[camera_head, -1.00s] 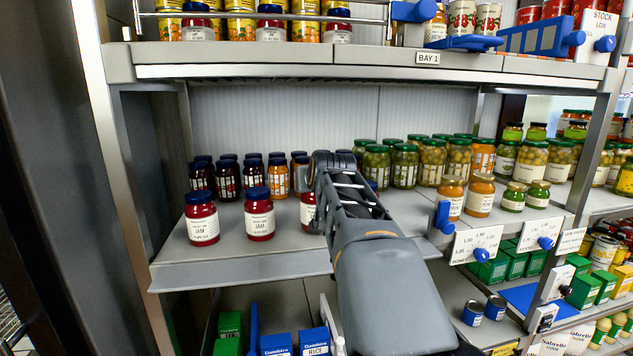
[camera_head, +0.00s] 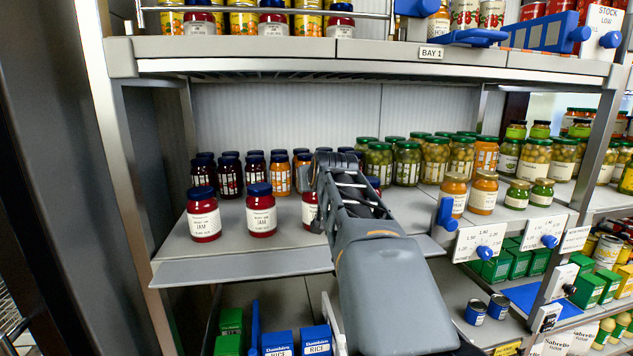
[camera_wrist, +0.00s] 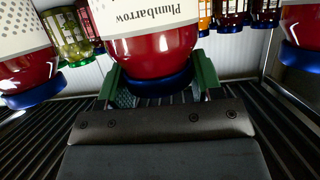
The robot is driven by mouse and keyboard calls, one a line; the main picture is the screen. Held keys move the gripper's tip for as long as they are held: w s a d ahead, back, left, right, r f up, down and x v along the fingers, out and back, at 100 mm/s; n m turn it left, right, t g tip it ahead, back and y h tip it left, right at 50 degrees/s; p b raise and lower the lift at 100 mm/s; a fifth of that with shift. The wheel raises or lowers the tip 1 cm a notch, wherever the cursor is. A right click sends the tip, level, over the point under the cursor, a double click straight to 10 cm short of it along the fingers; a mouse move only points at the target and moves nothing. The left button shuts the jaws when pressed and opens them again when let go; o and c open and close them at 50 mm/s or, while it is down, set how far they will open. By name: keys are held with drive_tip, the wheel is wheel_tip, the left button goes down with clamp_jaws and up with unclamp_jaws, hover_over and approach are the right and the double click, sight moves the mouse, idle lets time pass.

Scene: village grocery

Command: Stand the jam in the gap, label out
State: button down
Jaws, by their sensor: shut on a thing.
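My gripper (camera_wrist: 160,92) is shut around a red jam jar (camera_wrist: 150,50), its two green fingers on either side near the blue lid. A pale label with the printed word "Plumbarrow" faces the wrist camera, which sees the jar lid-down. In the head view a red jar (camera_head: 309,212) shows partly at the left of my arm, apparently this one, upright with its label outward. Its base is hidden, so I cannot tell whether it touches the shelf. Two jam jars (camera_head: 204,215) (camera_head: 261,211) stand to its left, labels out. My gripper is hidden behind my arm there.
More jars (camera_head: 230,176) stand in rows behind on the shelf (camera_head: 240,263). Green-lidded jars (camera_head: 407,163) stand to the right. The upper shelf edge (camera_head: 330,66) runs above my arm. In the wrist view, other jam jars (camera_wrist: 22,45) (camera_wrist: 303,35) flank the held one.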

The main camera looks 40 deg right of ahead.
drive_tip(key=c, duration=0.5)
unclamp_jaws()
drive_tip(key=o, duration=0.3)
drive_tip(key=shift+f, duration=0.15)
drive_tip(key=b+v, duration=0.3)
drive_tip(key=v, duration=1.1)
